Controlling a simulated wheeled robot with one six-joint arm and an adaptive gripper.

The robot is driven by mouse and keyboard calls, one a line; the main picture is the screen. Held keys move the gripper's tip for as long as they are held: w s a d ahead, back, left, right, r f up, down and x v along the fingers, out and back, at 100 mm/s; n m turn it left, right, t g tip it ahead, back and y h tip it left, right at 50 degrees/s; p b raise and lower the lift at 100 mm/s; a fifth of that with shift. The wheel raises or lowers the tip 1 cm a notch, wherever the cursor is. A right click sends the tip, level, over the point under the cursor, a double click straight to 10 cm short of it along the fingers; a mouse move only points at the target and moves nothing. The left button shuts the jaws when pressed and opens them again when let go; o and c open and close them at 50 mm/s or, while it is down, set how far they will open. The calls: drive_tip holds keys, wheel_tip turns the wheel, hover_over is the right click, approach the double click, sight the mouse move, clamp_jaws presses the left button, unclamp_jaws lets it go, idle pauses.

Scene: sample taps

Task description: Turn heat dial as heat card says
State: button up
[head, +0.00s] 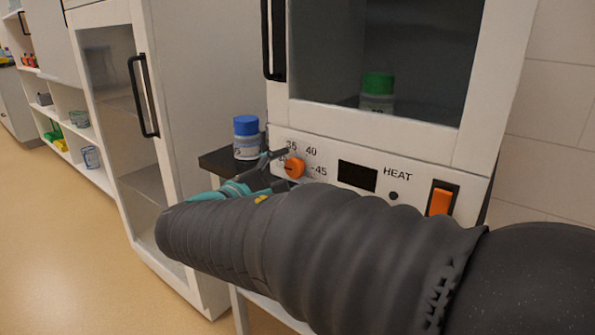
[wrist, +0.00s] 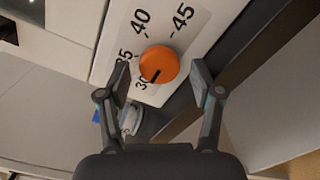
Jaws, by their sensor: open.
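The orange heat dial (head: 294,168) is on the white front panel below the glass door, left of the word HEAT. In the wrist view the dial (wrist: 158,64) has marks 30, 35, 40 and 45 around it. Its dark pointer line is turned toward the 30 side. My gripper (wrist: 160,82) is open, with one finger on each side of the dial in the picture. I cannot tell whether either finger touches it. In the head view my gripper (head: 272,166) is at the dial's left, partly hidden by my arm. I see no heat card in either view.
A dark display (head: 357,176) and an orange switch (head: 440,199) are right of the dial. A blue-capped bottle (head: 246,140) stands on a dark ledge (head: 217,160) close to my gripper. A green-capped bottle (head: 377,92) is behind the glass. A cabinet with a black handle (head: 143,96) stands left.

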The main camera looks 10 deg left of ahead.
drive_tip(key=v, duration=1.1)
wheel_tip(320, 180, down, 10)
drive_tip(key=s+g+y, duration=0.2)
drive_tip(key=g, duration=0.2)
drive_tip(key=s+d+f+m+g+y, duration=0.1)
drive_tip(key=d+f+m+g, duration=0.1)
drive_tip(key=d+f+g, duration=0.3)
drive_tip(key=s+d+f+m+g, duration=0.2)
drive_tip(key=d+f, duration=0.1)
drive_tip(key=d, duration=0.4)
drive_tip(key=s+d+r+m+y, duration=0.1)
drive_tip(key=s+d+m+y, duration=0.1)
drive_tip(key=d+m, duration=0.5)
drive_tip(key=s+d+r+m+y+p, duration=0.1)
drive_tip(key=d+m, duration=0.7)
drive_tip(key=d, duration=0.9)
drive_tip(key=shift+s+d+r+m+y, duration=0.3)
drive_tip(key=shift+s+r+y, duration=0.3)
drive_tip(key=shift+s, duration=0.65)
drive_tip(key=shift+r, duration=0.1)
